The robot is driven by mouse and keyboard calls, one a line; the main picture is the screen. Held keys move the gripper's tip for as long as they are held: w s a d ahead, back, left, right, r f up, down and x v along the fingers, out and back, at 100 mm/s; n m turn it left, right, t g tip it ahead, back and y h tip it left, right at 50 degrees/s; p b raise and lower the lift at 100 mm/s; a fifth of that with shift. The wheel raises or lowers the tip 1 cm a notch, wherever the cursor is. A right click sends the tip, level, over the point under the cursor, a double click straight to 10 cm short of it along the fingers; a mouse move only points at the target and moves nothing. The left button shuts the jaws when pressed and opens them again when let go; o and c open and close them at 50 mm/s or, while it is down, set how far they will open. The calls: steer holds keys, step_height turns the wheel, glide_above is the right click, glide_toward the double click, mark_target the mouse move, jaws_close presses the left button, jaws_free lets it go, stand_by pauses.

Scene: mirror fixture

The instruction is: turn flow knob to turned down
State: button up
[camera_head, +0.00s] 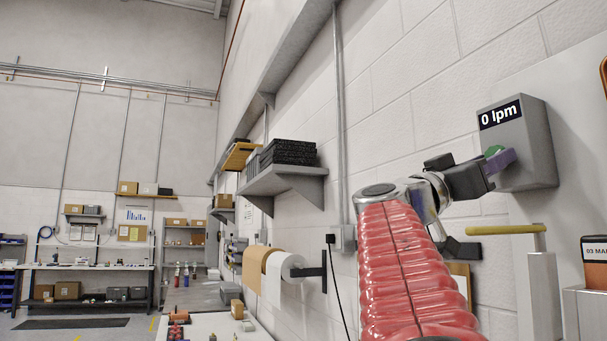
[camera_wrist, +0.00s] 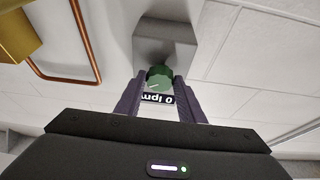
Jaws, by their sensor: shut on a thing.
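The flow knob is a green round knob (camera_wrist: 159,76) on the front of a grey box (camera_head: 526,150) fixed to the wall. A dark label on the box reads "0 lpm" (camera_head: 500,115). In the wrist view the label shows upside down, just below the knob, and a pale pointer line is on the knob's face. My gripper (camera_wrist: 160,84) has its two purple fingers on either side of the knob and is shut on it. In the head view the gripper (camera_head: 496,158) reaches the box from the left, and only a bit of green shows behind the fingers.
A yellow bar (camera_head: 506,229) on a pale post stands below the box. A copper pipe loop (camera_wrist: 82,60) and a brass-coloured part (camera_wrist: 22,38) are beside the box in the wrist view. A shelf with black trays (camera_head: 285,178) and paper rolls (camera_head: 282,270) are on the wall further left.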

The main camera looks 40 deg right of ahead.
steer(key=shift+w+n+t+h, duration=0.1)
steer(key=shift+n+t+h, duration=0.1)
steer(key=shift+n+t, duration=0.55)
steer(key=shift+n+t+h, duration=0.2)
steer(key=shift+n+t, duration=0.05)
steer(key=shift+n, duration=0.9)
steer(key=o, duration=1)
steer(key=shift+o, duration=0.2)
steer(key=w+a, duration=0.4)
steer(key=a, duration=0.8)
steer(key=shift+a+f, duration=0.2)
steer(key=shift+f, duration=0.05)
steer(key=shift+w, duration=0.1)
